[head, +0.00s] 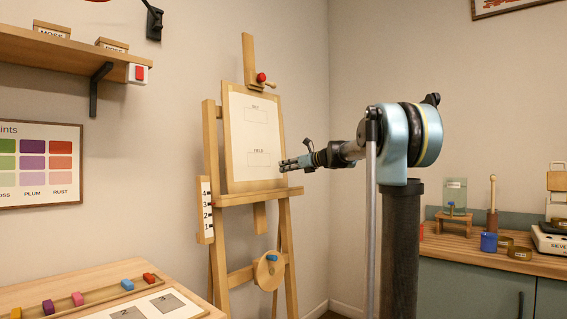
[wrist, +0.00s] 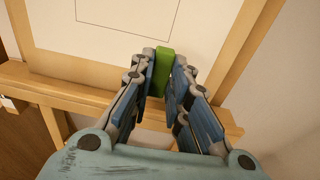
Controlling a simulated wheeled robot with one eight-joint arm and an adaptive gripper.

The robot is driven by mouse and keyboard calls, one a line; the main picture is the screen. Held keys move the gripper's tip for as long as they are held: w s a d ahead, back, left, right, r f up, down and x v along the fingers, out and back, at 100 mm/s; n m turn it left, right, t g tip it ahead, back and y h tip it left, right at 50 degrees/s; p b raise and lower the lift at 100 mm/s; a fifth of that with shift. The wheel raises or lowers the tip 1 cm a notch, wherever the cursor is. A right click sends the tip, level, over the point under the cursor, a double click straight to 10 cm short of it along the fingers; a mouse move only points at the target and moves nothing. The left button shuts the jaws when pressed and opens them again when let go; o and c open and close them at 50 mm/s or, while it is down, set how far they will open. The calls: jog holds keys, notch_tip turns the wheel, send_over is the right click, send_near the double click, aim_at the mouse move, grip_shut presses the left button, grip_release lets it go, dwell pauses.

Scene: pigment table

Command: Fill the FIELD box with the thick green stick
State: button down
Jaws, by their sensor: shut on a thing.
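The green stick (wrist: 164,65) is clamped between the two fingers of my gripper (wrist: 163,80) in the wrist view. Its upper end is close to the paper; I cannot tell whether it touches. In the head view my gripper (head: 284,166) is in front of the lower right of the paper, at the right side of the FIELD box (head: 262,159). The FIELD box is an empty outlined rectangle with its label above it. In the wrist view part of a box outline (wrist: 125,25) shows up and left of the stick. The stick is not discernible in the head view.
The paper is on a wooden easel (head: 211,150) with a ledge (head: 240,198) below it. Another outlined box (head: 262,115) is higher on the paper. A table (head: 30,296) with colored sticks stands at the lower left. A counter (head: 460,238) with jars stands at the right.

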aim_at(253, 160)
jog(key=shift+m+t, duration=0.3)
jog(key=shift+t, duration=0.3)
jog(key=shift+w+a+r, duration=0.75)
jog(key=shift+w+a, duration=0.15)
jog(key=shift+a, duration=0.15)
jog(key=shift+w+a+r, duration=0.75)
jog(key=shift+w+a, duration=0.15)
jog(key=shift+a, duration=0.1)
jog(key=shift+x, duration=0.8)
jog(key=shift+s+a, duration=0.1)
jog(key=shift+s, duration=0.05)
jog(key=shift+s+a, duration=0.7)
jog(key=shift+s, duration=0.3)
jog(key=shift+s+a, duration=0.1)
jog(key=shift+s+a, duration=0.85)
jog(key=shift+s, duration=0.1)
jog(key=shift+a, duration=0.1)
jog(key=shift+s+a, duration=0.8)
jog(key=shift+s, duration=0.25)
jog(key=shift+s+a, duration=0.85)
jog(key=shift+s, duration=0.15)
